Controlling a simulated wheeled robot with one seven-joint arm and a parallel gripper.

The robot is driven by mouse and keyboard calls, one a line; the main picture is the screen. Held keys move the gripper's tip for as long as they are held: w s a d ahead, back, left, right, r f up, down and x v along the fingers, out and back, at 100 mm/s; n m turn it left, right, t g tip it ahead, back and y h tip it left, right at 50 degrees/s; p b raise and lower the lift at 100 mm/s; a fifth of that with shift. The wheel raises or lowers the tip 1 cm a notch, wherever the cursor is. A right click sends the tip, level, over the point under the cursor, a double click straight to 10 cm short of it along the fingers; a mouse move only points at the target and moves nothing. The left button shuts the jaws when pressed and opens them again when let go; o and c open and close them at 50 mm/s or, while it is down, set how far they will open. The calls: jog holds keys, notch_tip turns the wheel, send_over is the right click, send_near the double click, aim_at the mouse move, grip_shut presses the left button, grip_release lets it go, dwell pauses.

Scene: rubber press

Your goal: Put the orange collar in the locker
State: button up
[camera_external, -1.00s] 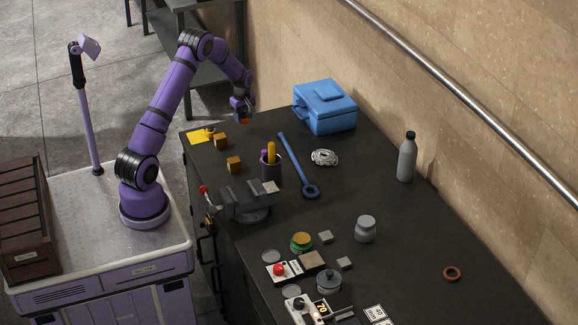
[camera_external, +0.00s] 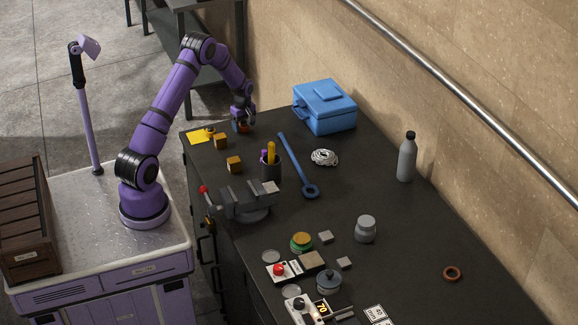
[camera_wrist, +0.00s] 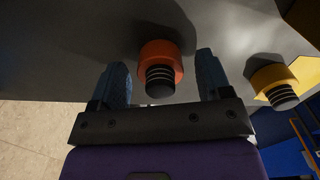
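The orange collar (camera_wrist: 163,52), a short ring with a black ribbed stud in front of it, is at the far left end of the dark bench. In the external view only a bit of orange (camera_external: 243,127) shows under my gripper (camera_external: 243,119). In the wrist view my gripper (camera_wrist: 161,80) is open, with its two blue-grey fingers on either side of the collar and gaps visible on both sides. No locker is plainly recognisable. A blue structure (camera_wrist: 285,155) is cut off at the lower right of the wrist view; I cannot tell what it is.
A yellow collar (camera_wrist: 272,80) with a similar stud is on a yellow sheet (camera_external: 198,138) close by. The vise (camera_external: 248,202) is farther off.

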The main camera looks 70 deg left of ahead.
notch_tip(320, 180, up, 12)
jog(key=shift+r, duration=0.15)
dwell(0.6)
jog(key=s+d+r+m+t, duration=0.1)
jog(key=s+d+r+m, duration=0.35)
jog(key=d+r, duration=0.7)
jog(key=s+d+r+m+t, duration=0.1)
jog(key=s+d+r+m, duration=0.35)
jog(key=d+r, duration=0.7)
jog(key=s+d+r+m+t, duration=0.1)
jog(key=s+d+m, duration=0.4)
jog(key=s+d, duration=0.3)
jog(key=s+d+r+m+t, duration=0.2)
jog(key=s+d+m, duration=0.4)
jog(key=s, duration=0.9)
jog(key=shift+d+m, duration=0.3)
jog(key=shift+d, duration=1)
